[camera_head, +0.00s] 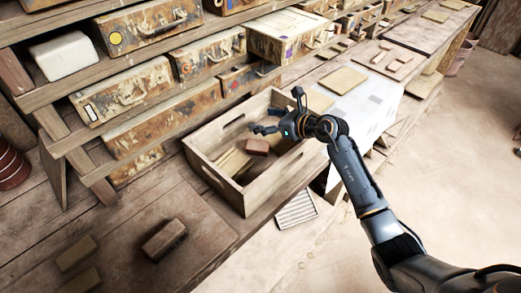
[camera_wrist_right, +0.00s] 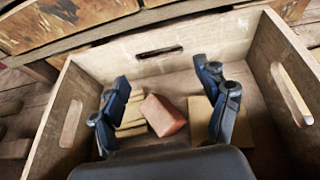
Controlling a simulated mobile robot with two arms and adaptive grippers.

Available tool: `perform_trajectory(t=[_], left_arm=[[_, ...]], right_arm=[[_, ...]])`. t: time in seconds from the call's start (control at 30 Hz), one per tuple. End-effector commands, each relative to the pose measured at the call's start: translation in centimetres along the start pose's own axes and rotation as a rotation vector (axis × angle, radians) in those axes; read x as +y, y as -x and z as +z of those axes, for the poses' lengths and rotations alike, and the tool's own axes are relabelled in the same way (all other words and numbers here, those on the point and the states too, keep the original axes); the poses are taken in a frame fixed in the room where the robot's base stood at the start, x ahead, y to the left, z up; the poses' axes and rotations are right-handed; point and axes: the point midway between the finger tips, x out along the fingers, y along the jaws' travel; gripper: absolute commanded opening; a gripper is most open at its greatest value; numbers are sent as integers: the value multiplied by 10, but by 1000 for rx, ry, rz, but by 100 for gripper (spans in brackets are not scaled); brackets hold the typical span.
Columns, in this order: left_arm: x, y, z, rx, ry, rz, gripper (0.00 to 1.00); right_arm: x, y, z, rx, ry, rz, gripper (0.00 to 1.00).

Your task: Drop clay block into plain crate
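The clay block (camera_head: 258,147), reddish brown, lies inside the plain wooden crate (camera_head: 213,182) on the bench, at the middle of the head view. In the right wrist view the clay block (camera_wrist_right: 163,115) sits tilted on the crate floor, beside pale yellowish tiles or slats (camera_wrist_right: 131,118). My right gripper (camera_head: 279,112) is over the crate with its fingers spread. In the right wrist view the right gripper (camera_wrist_right: 165,85) has a finger on each side of the block, with visible gaps. It holds nothing. My left gripper is not in view.
Shelves of worn drawer boxes (camera_head: 122,90) stand along the back, with a white block (camera_head: 62,55) at left. A dark brown brush-like block (camera_head: 164,240) and tan blocks (camera_head: 76,253) lie on the bench front left. White sheets (camera_head: 368,108) lie right of the crate.

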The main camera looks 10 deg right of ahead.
Motion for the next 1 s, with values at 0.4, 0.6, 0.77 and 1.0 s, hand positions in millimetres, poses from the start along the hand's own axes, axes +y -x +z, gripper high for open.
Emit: perform_trajectory(t=[0.4, 0.6, 0.77, 1.0], left_arm=[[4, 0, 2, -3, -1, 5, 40], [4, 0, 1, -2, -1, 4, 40], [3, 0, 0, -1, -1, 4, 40], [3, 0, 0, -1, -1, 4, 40]], right_arm=[[-1, 21, -2, 3, 3, -2, 75], [-1, 64, -2, 5, 4, -3, 75], [0, 95, -2, 3, 3, -1, 75], [0, 118, -1, 1, 1, 0, 75]])
